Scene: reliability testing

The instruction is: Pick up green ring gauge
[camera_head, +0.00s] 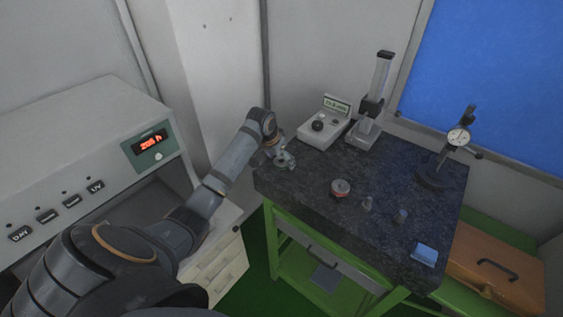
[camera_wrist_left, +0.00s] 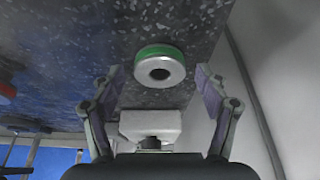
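The green ring gauge (camera_wrist_left: 160,52) sits on the dark speckled stone table (camera_wrist_left: 60,40). It is a silver ring with a green band and a dark centre hole. My left gripper (camera_wrist_left: 158,72) is open, with one finger on each side of the ring in the left wrist view and visible gaps between. In the head view my left gripper (camera_head: 285,161) is at the left corner of the stone top; I cannot clearly tell the green ring apart from it there. My right gripper is not in view.
A red ring gauge (camera_head: 340,187) lies nearby on the stone top. A grey-white instrument box (camera_head: 323,122) and a column stand (camera_head: 370,120) are at the back. A dial-gauge stand (camera_head: 440,165), small metal parts and a blue block (camera_head: 424,253) are on the right.

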